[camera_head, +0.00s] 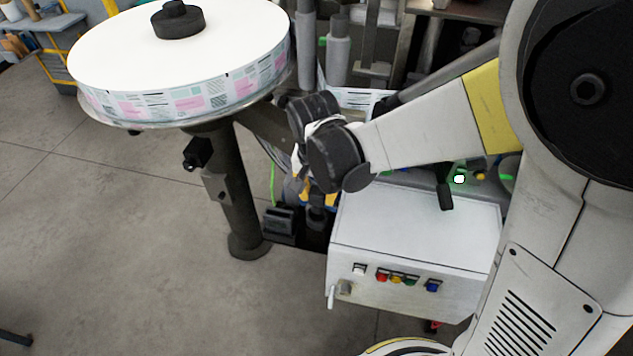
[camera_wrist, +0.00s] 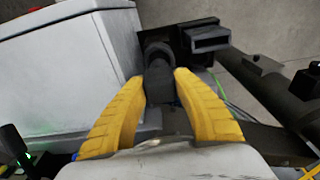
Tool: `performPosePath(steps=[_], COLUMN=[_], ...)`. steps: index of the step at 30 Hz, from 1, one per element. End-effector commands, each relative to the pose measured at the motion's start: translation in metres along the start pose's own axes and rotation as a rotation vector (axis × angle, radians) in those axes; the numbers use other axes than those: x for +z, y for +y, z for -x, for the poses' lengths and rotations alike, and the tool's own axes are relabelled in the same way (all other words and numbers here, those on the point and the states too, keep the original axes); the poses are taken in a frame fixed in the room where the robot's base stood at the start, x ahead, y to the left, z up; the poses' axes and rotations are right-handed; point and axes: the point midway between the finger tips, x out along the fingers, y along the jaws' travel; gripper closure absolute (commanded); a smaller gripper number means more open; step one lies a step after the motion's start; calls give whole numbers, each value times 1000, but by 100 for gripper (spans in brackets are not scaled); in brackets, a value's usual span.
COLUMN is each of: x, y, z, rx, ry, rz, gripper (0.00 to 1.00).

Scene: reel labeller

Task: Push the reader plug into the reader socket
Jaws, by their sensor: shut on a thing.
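My gripper (camera_wrist: 158,76) shows in the wrist view with its two yellow fingers shut on a dark plug (camera_wrist: 158,88). The plug's front end points at a round black socket (camera_wrist: 156,52) on dark equipment just beyond the fingertips. The plug and socket overlap in this view, and I cannot tell whether they touch or how deep the plug sits. In the head view my gripper (camera_head: 314,194) is low beside the white control box, partly hidden by my wrist. The plug is hard to make out there.
A black box with a rectangular opening (camera_wrist: 207,39) is right of the socket. A white control box (camera_head: 415,240) with coloured buttons stands close by. A large label reel (camera_head: 180,55) on a dark post (camera_head: 235,195) is at left. A green cable (camera_head: 272,180) hangs near my gripper.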

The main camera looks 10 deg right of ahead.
Motion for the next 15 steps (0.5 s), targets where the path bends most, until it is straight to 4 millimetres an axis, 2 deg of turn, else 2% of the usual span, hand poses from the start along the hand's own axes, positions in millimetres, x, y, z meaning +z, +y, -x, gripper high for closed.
performPosePath(steps=[15], x=[3], y=[0], z=[-22], rx=[0], ry=[0], rz=[0], gripper=[100])
